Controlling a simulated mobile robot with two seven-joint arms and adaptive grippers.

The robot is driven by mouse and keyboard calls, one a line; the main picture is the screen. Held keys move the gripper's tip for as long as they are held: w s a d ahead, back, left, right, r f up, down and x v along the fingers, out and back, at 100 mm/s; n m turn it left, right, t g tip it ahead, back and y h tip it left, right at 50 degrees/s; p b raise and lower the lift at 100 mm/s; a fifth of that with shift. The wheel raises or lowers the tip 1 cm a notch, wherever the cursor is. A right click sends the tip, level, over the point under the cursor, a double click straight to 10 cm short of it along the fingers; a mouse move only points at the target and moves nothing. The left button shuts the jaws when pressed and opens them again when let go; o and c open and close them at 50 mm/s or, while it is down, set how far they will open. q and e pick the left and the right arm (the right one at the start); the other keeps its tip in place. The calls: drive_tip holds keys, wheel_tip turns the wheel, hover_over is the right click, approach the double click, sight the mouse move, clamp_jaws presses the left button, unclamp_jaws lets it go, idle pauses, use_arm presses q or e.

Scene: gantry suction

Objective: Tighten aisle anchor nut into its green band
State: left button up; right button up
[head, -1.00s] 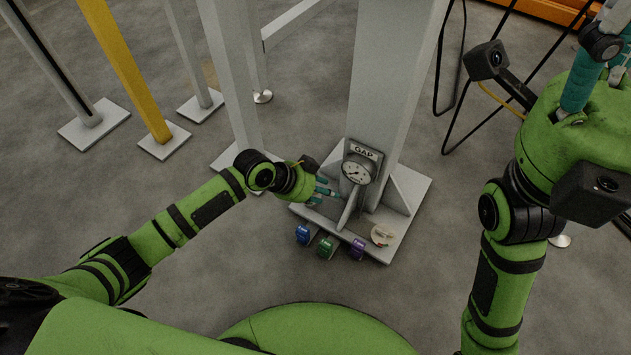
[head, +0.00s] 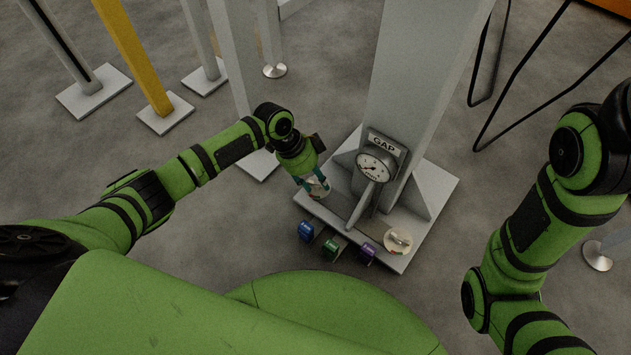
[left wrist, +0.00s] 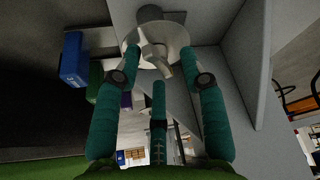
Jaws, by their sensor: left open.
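My left gripper (head: 316,186) is open and points down at the left front part of the grey base plate (head: 437,190). Its fingers are spread around a pale round anchor disc (head: 319,189), which they partly hide. In the left wrist view the disc (left wrist: 176,35) lies beyond the fingertips, with a small grey nut piece (left wrist: 157,54) between them; I cannot tell whether they touch. A second pale disc (head: 398,240) with a knob and coloured marks sits at the plate's right front. A dial gauge (head: 374,166) labelled GAP stands between them; its exact reading is too small to tell.
Blue (head: 305,230), green (head: 333,248) and purple (head: 367,252) blocks line the plate's front edge. The grey column (head: 420,80) and its gusset plates rise behind the gauge. Other posts, one yellow (head: 135,60), stand at the left. Floor in front is clear.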

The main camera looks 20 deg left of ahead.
use_arm(q)
drive_tip(key=shift+w, duration=0.1)
clamp_jaws()
drive_tip(key=shift+w+r, duration=0.1)
drive_tip(key=shift+w, duration=0.05)
idle(0.3)
